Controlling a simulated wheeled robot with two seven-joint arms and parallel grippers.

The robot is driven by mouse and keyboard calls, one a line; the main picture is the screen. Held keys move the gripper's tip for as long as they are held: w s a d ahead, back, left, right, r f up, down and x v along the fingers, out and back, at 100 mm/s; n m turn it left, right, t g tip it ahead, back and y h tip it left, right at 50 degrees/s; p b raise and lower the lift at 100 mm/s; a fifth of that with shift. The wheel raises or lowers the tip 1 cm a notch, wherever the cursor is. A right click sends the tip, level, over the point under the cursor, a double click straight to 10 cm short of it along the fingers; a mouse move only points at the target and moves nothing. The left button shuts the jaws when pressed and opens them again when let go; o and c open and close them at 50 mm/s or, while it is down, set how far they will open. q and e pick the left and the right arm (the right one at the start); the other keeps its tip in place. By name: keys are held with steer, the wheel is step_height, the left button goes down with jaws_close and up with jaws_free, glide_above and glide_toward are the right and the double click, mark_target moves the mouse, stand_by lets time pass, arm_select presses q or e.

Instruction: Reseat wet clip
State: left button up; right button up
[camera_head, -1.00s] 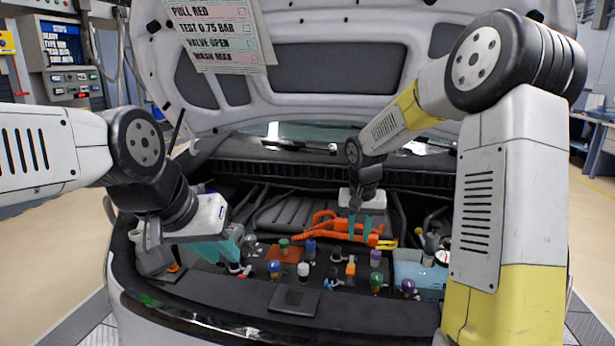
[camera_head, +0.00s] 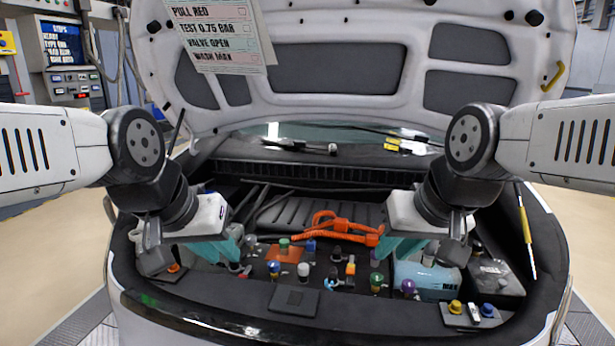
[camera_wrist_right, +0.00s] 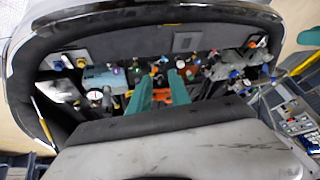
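An orange cable with its blocky orange connector (camera_head: 345,232) lies across the back middle of the engine bay. I cannot make out which part is the wet clip; the connector's right end is hidden behind my right gripper. My right gripper (camera_head: 402,250) hangs over the right of the bay.
Several coloured caps stand along the front, including a green one on an orange plate (camera_head: 285,250). A pale blue tank (camera_head: 428,281) stands right. The raised hood (camera_head: 340,110) hangs above, with a checklist sheet (camera_head: 220,35).

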steer(key=shift+s, duration=0.35)
steer(key=shift+w+r, duration=0.1)
steer(key=shift+w, duration=0.1)
jaws_close()
steer(key=w+d+r+m+g, duration=0.15)
steer(key=w+g, duration=0.25)
steer(key=w, duration=1.5)
steer(key=w+a+f+m+g+h, duration=0.1)
steer(key=w+a+f+g, duration=0.1)
steer(key=w+f, duration=1.1)
steer(key=w+g, duration=0.1)
steer(key=w, duration=0.1)
steer(key=shift+w+g+h, duration=0.3)
steer(key=shift+g, duration=0.1)
